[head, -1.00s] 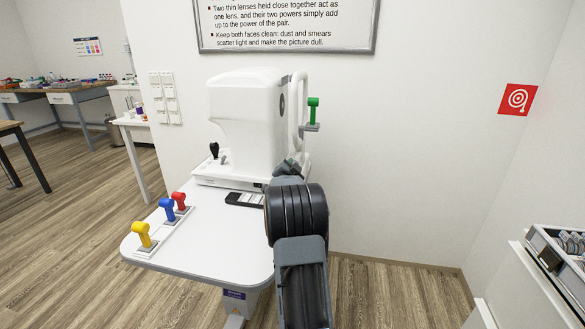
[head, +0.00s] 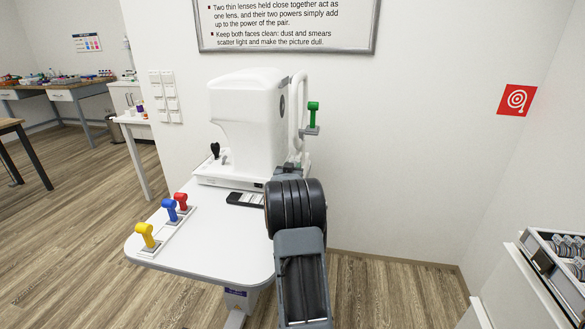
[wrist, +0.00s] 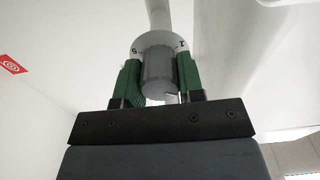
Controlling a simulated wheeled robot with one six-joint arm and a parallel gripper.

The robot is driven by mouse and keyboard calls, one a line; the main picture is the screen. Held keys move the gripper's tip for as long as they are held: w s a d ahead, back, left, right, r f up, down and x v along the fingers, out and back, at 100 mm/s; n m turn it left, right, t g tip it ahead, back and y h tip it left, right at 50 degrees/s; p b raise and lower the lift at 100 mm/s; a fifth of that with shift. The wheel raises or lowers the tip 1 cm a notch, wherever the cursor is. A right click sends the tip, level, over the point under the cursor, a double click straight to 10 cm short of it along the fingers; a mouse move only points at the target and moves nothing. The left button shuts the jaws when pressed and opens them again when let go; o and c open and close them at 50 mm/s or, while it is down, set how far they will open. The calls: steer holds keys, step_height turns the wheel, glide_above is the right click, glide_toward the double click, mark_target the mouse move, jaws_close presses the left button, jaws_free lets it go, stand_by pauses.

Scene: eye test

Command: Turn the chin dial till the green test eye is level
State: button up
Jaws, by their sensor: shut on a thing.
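The green test eye (head: 313,108) stands upright on a small grey bracket beside the white upright frame (head: 297,105) of the eye instrument (head: 245,112). No level mark can be made out at this size. In the wrist view the chin dial is a grey cylinder (wrist: 159,72) in front of a white collar with small dark marks (wrist: 160,39). My gripper (wrist: 161,82) has its green-padded fingers on both sides of the dial, shut on it. In the head view my own arm hides the dial and most of the gripper.
Yellow (head: 146,233), blue (head: 171,209) and red (head: 182,201) test eyes stand on the left of the white table (head: 215,250). A dark, flat object (head: 245,199) lies by the instrument's base. A tray (head: 560,255) is at the right. The wall is close behind.

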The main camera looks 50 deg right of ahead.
steer(key=shift+n, duration=0.3)
stand_by(0.4)
steer(key=o, duration=0.9)
steer(key=shift+a, duration=0.1)
steer(key=v, duration=1.3)
steer(key=shift+s+a, duration=0.2)
steer(key=shift+a, duration=0.1)
